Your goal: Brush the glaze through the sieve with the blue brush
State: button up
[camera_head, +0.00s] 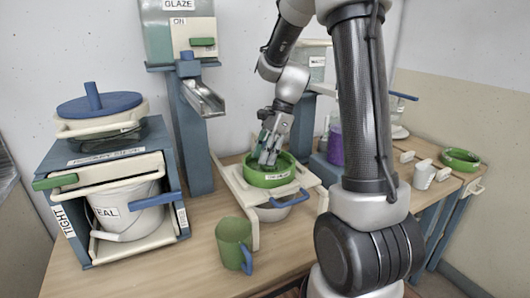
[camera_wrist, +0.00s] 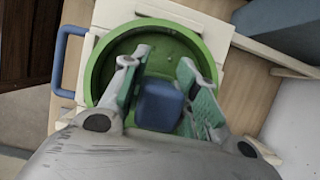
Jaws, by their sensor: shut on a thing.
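A green sieve (camera_head: 289,181) with a labelled rim sits on a cream stand (camera_head: 243,195) with a blue handle. A pale bowl (camera_head: 272,215) shows under the stand. In the wrist view the green sieve (camera_wrist: 97,72) lies below my gripper, with a green inside and a few small specks. My gripper (camera_head: 269,150) points down into the sieve. Its fingers (camera_wrist: 160,72) are on either side of the blue brush (camera_wrist: 160,106) and shut on it. The brush's lower end is hidden, so I cannot tell whether it touches the mesh.
A green mug (camera_head: 233,246) stands at the front of the table. A cabinet with a white bucket (camera_head: 130,218) is at left, and the glaze dispenser's chute (camera_head: 203,97) is behind. A purple container (camera_head: 336,146) and another green ring (camera_head: 460,157) are to the right.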

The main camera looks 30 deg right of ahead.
jog(key=shift+f, duration=0.4)
jog(key=shift+f, duration=0.1)
grip_shut()
jog(key=shift+s, duration=0.1)
jog(key=shift+d, duration=0.15)
jog(key=shift+d, duration=1.6)
jog(key=shift+w+a, duration=0.25)
jog(key=shift+a, duration=1.55)
jog(key=shift+w+a, duration=0.2)
jog(key=shift+a, duration=1.55)
